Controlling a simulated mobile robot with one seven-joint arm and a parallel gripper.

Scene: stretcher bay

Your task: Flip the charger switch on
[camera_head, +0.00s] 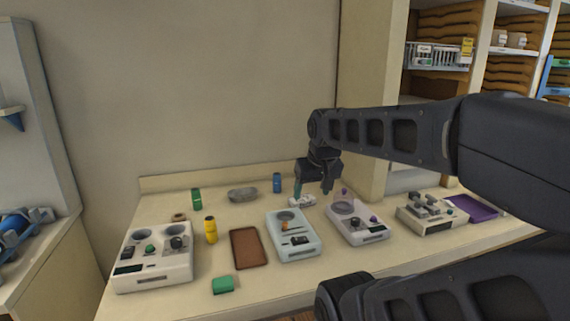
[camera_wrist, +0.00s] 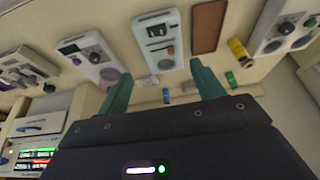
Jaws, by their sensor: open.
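My gripper (camera_head: 313,188) is open and empty, pointing down over the back of the bench, behind the pale middle device (camera_head: 291,246) and the domed device (camera_head: 358,222). In the wrist view its two teal fingers (camera_wrist: 160,73) are spread wide. A small white item (camera_head: 301,201) lies below the fingers; it also shows between them in the wrist view (camera_wrist: 147,80). The middle device has a round dial, an orange part and a dark part on top. A white device (camera_head: 153,270) with two round wells and a green knob stands at the left. I cannot tell which one is the charger, nor its switch state.
A brown tray (camera_head: 246,262), yellow cylinder (camera_head: 211,230), green cylinder (camera_head: 196,199), blue cylinder (camera_head: 277,183), grey dish (camera_head: 243,194) and green block (camera_head: 223,285) share the bench. A device with metal parts (camera_head: 431,214) and a purple tray (camera_head: 474,208) stand at the right.

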